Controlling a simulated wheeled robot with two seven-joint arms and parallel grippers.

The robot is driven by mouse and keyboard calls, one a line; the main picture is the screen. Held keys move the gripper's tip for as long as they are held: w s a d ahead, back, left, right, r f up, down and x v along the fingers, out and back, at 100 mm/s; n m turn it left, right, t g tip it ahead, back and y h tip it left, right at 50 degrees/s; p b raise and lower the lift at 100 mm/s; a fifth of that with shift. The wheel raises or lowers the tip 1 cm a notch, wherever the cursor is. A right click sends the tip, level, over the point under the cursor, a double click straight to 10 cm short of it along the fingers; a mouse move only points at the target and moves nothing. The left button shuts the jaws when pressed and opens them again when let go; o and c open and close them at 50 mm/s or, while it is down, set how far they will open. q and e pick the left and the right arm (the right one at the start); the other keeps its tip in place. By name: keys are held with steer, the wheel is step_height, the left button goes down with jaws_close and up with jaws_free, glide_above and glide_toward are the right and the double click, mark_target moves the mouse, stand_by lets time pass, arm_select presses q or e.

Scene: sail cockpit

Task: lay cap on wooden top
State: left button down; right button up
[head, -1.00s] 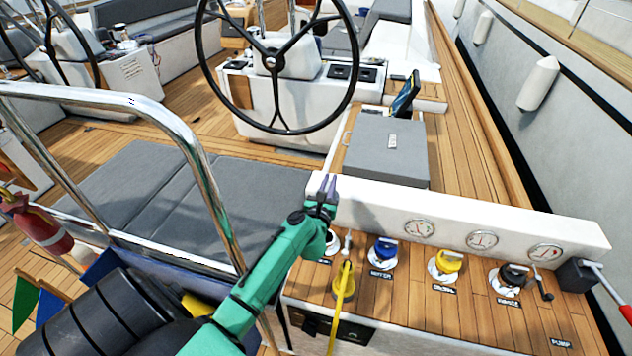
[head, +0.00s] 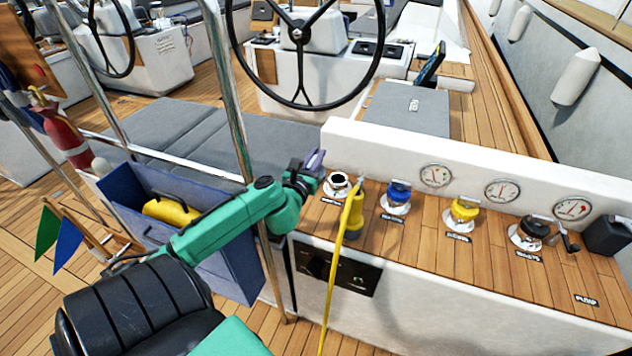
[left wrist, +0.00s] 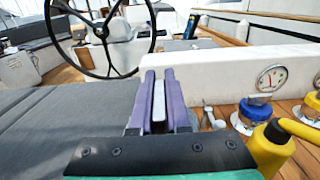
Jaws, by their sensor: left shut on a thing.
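My left gripper (head: 315,160) is at the left end of the wooden top (head: 430,235), beside the white upright panel. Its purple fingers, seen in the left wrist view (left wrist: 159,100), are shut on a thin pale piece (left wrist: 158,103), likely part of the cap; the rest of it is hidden. A filler with a dark open hole (head: 337,184) sits just right of and below the gripper. Along the top are fittings with a blue cap (head: 399,192), a yellow cap (head: 464,210) and a black cap (head: 533,230). My right gripper is not in view.
A yellow plug (head: 354,213) with a yellow cable stands between the open filler and the blue cap. Round gauges (head: 436,175) line the white panel behind. A steel rail (head: 228,90) and a blue bin (head: 205,240) are on the left. Bare wood lies along the front edge.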

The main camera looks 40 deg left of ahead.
arm_select(q)
step_height(320, 180, down, 16)
steer(key=b, duration=0.6)
steer(key=shift+r, duration=0.3)
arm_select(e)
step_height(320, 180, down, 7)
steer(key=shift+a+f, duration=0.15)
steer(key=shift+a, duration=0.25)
arm_select(q)
steer(key=c, duration=0.9)
jaws_free()
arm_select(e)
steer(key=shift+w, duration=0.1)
